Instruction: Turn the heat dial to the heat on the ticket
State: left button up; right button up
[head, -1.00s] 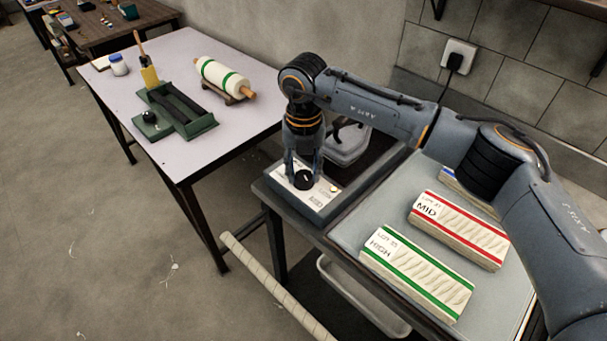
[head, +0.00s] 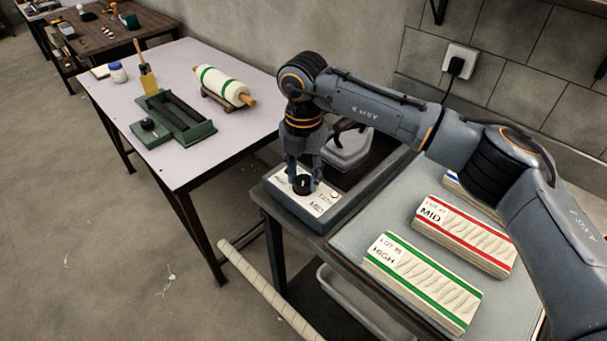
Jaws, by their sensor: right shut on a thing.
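The heat dial (head: 301,184) is a small black knob on a white control plate (head: 321,204) at the corner of the dark-framed table. My right gripper (head: 303,182) points straight down with its fingers on either side of the dial, shut on it. The dial's pointer is too small to read. Printed marks lie on the plate beside the dial, and a small pale round button or lamp sits to its right. No separate ticket can be made out. Cloth stacks carry labels, MID (head: 466,236) with red bands and HIGH (head: 422,283) with green bands. My left gripper is not in view.
A third stack with a blue band (head: 453,183) is mostly hidden behind my right arm. A grey iron-like object (head: 348,150) stands behind the control plate. A side table (head: 190,160) holds a green tray (head: 190,134) and a banded roll (head: 222,84). A wall socket (head: 459,60) is behind.

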aim_at(302, 180)
jog(key=o, duration=1.2)
jog(key=shift+c, duration=0.2)
notch_tip(302, 180, up, 12)
jog(key=shift+s+a+f, duration=0.1)
jog(key=shift+a, duration=0.05)
